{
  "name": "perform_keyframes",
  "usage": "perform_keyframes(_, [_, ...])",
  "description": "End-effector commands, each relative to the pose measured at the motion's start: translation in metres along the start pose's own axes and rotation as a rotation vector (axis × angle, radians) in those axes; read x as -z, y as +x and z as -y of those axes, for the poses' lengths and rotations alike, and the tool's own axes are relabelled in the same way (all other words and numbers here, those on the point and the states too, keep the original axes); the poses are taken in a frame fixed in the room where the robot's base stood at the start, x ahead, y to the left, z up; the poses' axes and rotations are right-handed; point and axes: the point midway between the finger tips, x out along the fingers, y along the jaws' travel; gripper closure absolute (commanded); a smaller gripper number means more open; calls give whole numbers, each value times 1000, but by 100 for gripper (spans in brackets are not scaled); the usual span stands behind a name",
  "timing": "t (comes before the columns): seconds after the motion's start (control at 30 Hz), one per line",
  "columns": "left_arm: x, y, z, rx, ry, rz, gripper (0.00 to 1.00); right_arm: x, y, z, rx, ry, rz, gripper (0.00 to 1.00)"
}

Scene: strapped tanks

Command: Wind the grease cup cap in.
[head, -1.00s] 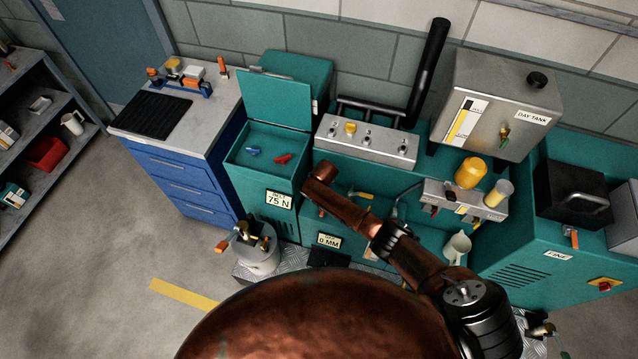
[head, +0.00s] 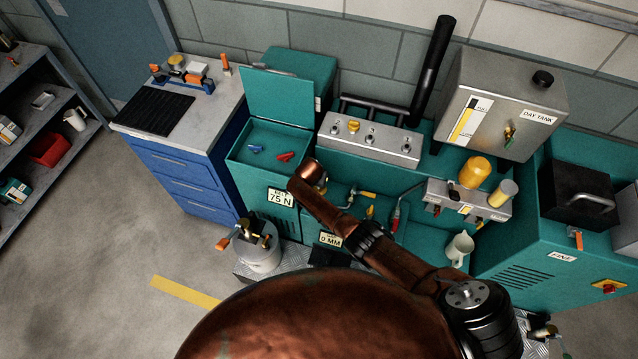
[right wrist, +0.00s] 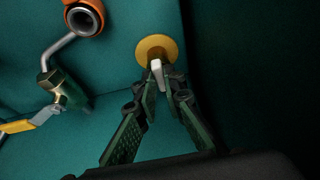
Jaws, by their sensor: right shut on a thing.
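The grease cup cap (right wrist: 151,46) appears to be the round yellow disc with a pale raised tab (right wrist: 157,74), seen in the right wrist view against a teal panel. My right gripper (right wrist: 163,88) has its two green-padded fingers converging on that tab and is shut on it. The tab's far end and the cup behind the disc are hidden. In the head view my right forearm (head: 345,220) reaches over the teal bench, and the gripper and cap cannot be made out there. My left gripper is in neither view.
In the right wrist view, a brass valve (right wrist: 68,90) with a bent pipe and an orange-ringed port (right wrist: 84,17) sit left of the cap. In the head view, a white jug (head: 459,248) and a valve block (head: 465,201) stand right of my arm.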

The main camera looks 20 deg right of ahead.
Motion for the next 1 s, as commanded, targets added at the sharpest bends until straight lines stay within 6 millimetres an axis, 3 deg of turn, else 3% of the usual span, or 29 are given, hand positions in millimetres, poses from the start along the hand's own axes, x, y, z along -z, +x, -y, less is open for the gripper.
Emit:
perform_keyframes(0.33, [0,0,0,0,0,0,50,-2,1,0,-2,3,4,100])
perform_keyframes(0.37, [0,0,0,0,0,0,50,-2,1,0,-2,3,4,89])
perform_keyframes(0.6, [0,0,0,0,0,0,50,-1,0,0,-1,2,2,73])
perform_keyframes(1.0, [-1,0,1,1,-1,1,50,0,-5,1,1,1,1,73])
